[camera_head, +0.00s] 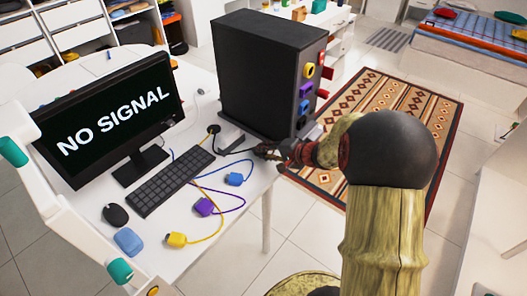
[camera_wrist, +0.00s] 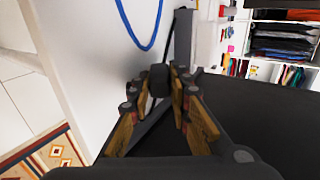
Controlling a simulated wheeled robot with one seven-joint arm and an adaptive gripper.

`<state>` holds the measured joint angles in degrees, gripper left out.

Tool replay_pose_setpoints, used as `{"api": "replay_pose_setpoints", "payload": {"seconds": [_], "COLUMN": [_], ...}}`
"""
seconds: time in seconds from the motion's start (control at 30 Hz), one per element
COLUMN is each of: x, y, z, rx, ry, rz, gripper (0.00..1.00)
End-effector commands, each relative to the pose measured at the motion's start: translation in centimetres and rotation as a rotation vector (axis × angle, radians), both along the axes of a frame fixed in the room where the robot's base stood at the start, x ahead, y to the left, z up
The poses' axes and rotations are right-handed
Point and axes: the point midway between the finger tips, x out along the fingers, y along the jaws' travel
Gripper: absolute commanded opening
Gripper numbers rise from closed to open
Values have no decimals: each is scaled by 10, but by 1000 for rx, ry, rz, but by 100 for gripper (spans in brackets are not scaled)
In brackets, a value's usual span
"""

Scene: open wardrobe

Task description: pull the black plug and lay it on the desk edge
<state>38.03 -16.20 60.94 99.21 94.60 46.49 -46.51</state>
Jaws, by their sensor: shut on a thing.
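The black plug (camera_wrist: 158,78) shows in the wrist view between the fingertips of my gripper (camera_wrist: 162,90), which is shut on it. In the head view my gripper (camera_head: 268,151) is at the right edge of the white desk (camera_head: 235,203), in front of the black computer tower (camera_head: 262,75). The plug is too small and dark to make out there. A black cable (camera_head: 232,151) runs over the desk towards my gripper. I cannot tell whether the plug touches the desk.
The purple plug (camera_head: 204,207), yellow plug (camera_head: 177,240) and blue plug (camera_head: 235,179) lie on the desk with their cables. The keyboard (camera_head: 171,181), mouse (camera_head: 115,215) and monitor (camera_head: 108,118) stand to the left. A patterned rug (camera_head: 395,95) covers floor beyond the desk.

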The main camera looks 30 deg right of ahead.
Motion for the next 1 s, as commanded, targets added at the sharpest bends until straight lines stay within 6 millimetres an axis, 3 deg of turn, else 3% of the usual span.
{"api": "replay_pose_setpoints", "payload": {"seconds": [0.1, 0.13, 0.4, 0.7, 1.0], "x": [0, 0, 0, 0, 0], "y": [0, 0, 0, 0, 0], "z": [0, 0, 0, 0, 0], "rx": [0, 0, 0, 0, 0], "ry": [0, 0, 0, 0, 1], "rz": [0, 0, 0, 0, 0], "gripper": [0, 21, 36, 40, 53]}}
